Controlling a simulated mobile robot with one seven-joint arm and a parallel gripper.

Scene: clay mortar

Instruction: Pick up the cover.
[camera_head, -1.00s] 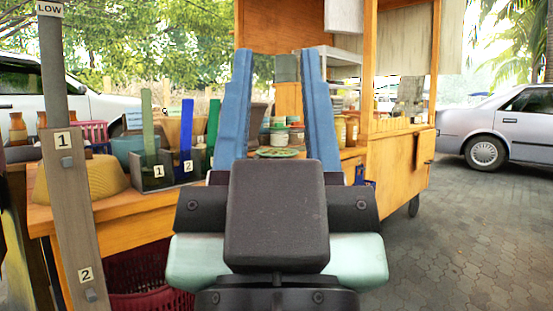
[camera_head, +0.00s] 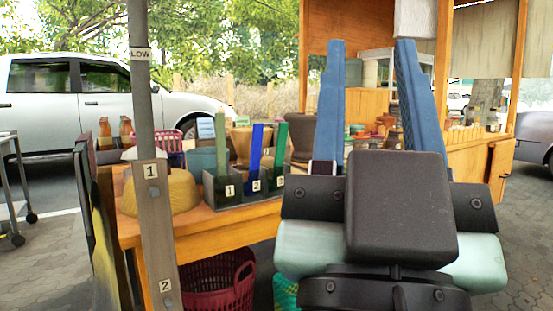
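My gripper (camera_head: 369,48) is open. Its two blue fingers stand upright and wide apart, with nothing held between them. I cannot tell for sure which thing is the cover. A yellow woven dome-shaped piece (camera_head: 172,191) sits on the left part of the wooden table (camera_head: 225,226), left of my gripper and apart from it. Small jars (camera_head: 361,131) show between the fingers, farther back. The table area behind my wrist is hidden.
A grey divided holder (camera_head: 232,192) with numbered coloured strips stands on the table. A post (camera_head: 158,220) marked 1 and 2 rises in front at left. A red basket (camera_head: 222,283) is below the table. A wooden stall (camera_head: 478,160) stands at right.

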